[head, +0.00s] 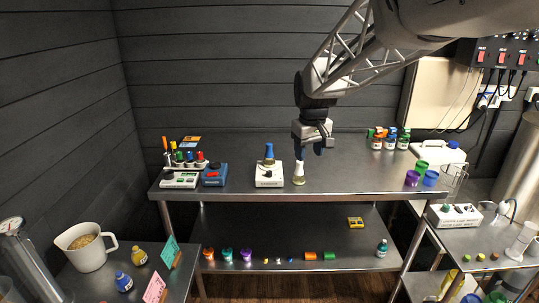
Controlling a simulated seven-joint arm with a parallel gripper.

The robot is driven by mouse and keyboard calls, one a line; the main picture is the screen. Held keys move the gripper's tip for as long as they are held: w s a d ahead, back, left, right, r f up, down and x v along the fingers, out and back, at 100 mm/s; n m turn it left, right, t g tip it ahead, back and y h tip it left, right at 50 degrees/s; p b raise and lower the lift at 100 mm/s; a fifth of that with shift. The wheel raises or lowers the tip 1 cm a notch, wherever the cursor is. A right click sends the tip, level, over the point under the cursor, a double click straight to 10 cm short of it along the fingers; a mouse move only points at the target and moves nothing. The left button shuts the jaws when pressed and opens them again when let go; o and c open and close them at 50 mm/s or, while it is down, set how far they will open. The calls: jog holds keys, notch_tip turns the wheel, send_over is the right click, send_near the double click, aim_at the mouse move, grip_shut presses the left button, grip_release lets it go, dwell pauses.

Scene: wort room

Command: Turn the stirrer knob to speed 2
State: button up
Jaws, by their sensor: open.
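A small white box (268,178) with dark lettering on its front, too small to read surely, stands at the middle of the upper steel table; it looks like the stirrer. A flask with a blue top (269,154) stands on it. No knob or speed mark can be made out on it, so the setting cannot be told. My gripper (318,150) is open and empty, pointing down above the table, to the right of the box and apart from it.
Left of the box are a blue device (214,176), a white device (179,181) and a rack of colored tubes (186,160). Colored cups (412,178) and several capped bottles (390,143) stand at the right. The tabletop (350,172) right of the pale flask is clear.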

jog(key=w+a+f+n, duration=0.1)
jog(key=w+a+f, duration=0.2)
jog(key=w, duration=0.4)
jog(key=w+a+f+n, duration=0.1)
jog(key=w+a+f, duration=0.15)
jog(key=w, duration=0.45)
jog(key=n+g, duration=0.1)
jog(key=n, duration=0.1)
send_over(269, 171)
notch_tip(269, 171, down, 9)
jog(key=shift+s+f, duration=0.1)
jog(key=shift+f, duration=0.1)
jog(key=shift+f, duration=0.15)
jog(key=shift+f, duration=3.75)
jog(key=c, duration=0.9)
